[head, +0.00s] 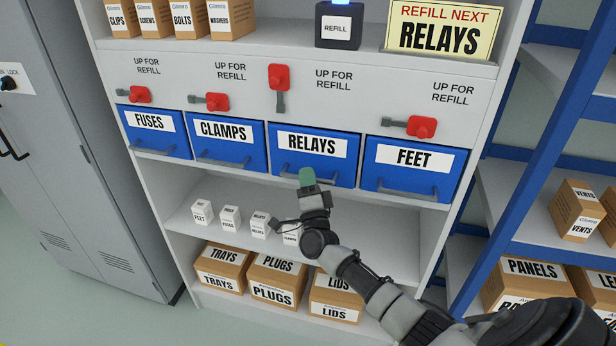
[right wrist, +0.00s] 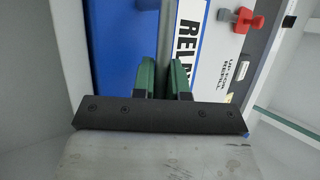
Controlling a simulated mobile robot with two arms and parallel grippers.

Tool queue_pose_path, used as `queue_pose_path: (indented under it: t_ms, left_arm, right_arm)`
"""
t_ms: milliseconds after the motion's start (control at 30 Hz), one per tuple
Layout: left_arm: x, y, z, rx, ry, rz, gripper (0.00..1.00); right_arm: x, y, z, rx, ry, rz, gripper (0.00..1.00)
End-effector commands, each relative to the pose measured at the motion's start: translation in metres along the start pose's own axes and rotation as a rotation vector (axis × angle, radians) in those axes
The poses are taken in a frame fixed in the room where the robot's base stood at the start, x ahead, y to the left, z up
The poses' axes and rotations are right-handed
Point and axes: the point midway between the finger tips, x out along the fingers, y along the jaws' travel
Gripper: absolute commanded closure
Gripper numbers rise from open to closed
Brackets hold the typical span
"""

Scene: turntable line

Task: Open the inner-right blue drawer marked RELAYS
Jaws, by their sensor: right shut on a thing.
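The blue RELAYS drawer (head: 341,171) is third from the left in a row of blue drawers. Its front looks level with its neighbours. Its grey handle (head: 329,183) runs along the lower front. In the right wrist view, the green fingers (right wrist: 164,80) are shut on the grey handle, with the blue drawer front (right wrist: 118,45) and the partly hidden RELAYS label (right wrist: 188,40) behind. The red lever (head: 279,77) above this drawer points up. My left gripper is out of view.
FUSES (head: 153,145), CLAMPS (head: 225,156) and FEET (head: 413,181) drawers flank it, and their red levers lie sideways. Small white boxes (head: 230,217) stand on the shelf below, near my right arm. A grey locker (head: 90,160) stands left, blue racking (head: 510,150) right.

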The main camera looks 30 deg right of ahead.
Motion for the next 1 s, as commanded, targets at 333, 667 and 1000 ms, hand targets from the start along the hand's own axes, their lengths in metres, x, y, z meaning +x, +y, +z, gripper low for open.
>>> queue_pose_path:
  t_ms: [333,667,1000]
  left_arm:
    - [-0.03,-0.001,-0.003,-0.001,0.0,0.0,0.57]
    - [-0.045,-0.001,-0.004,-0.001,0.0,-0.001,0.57]
    - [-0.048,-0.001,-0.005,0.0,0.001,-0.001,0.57]
  right_arm:
    - [-0.057,-0.042,0.024,0.005,-0.001,0.01,1.0]
    - [-0.131,-0.093,0.054,0.003,-0.001,0.008,1.0]
    - [-0.172,-0.121,0.072,0.0,-0.002,0.005,1.0]
